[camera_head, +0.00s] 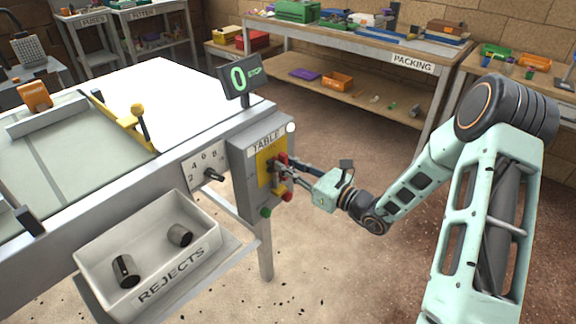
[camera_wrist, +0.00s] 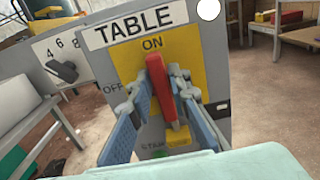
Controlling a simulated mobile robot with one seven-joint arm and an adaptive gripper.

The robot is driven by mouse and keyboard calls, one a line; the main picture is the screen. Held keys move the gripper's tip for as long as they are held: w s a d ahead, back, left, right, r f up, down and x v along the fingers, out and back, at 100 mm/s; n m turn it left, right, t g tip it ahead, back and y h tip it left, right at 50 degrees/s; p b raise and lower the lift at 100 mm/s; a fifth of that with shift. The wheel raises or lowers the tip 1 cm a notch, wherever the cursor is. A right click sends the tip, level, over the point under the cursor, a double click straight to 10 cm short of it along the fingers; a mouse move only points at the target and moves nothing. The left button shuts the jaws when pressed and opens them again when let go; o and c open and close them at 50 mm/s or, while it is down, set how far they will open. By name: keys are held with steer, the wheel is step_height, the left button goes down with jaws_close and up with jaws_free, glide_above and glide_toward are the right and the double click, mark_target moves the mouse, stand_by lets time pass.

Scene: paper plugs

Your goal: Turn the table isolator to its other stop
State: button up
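The table isolator is a red handle (camera_wrist: 162,88) on a yellow plate (camera_wrist: 126,62) below the TABLE label. In the wrist view the handle stands nearly upright, its upper end just under ON and leaning slightly left. OFF is printed to the left, partly behind a finger. My gripper (camera_wrist: 160,88) has one blue-padded finger on each side of the handle. The fingertips are very close to it; I cannot tell whether both touch. In the head view my gripper (camera_head: 284,170) reaches the isolator from the right and partly hides it.
A numbered dial (camera_head: 211,175) is left of the isolator box, with a green button (camera_head: 265,212) low on the box. A display (camera_head: 240,77) reading 0 STOP stands above. The REJECTS bin (camera_head: 94,256) holds two metal cylinders. The floor to the right is mostly clear.

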jaws_close()
steer(key=shift+n+b, duration=0.3)
steer(key=shift+n, duration=0.1)
steer(key=shift+s+a+f+n+b, duration=0.15)
steer(key=shift+s+f+n+b, duration=0.05)
steer(key=shift+n+b, duration=2.55)
steer(key=shift+s+a+f+n+b, duration=0.15)
steer(key=shift+f+n+b, duration=0.1)
steer(key=shift+n+b, duration=2.4)
steer(key=shift+s+a+f+n+b, duration=0.1)
steer(key=shift+s+f+n+b, duration=0.1)
steer(key=shift+n+b, duration=2.55)
steer(key=shift+n+p, duration=0.4)
steer(key=shift+n, duration=0.15)
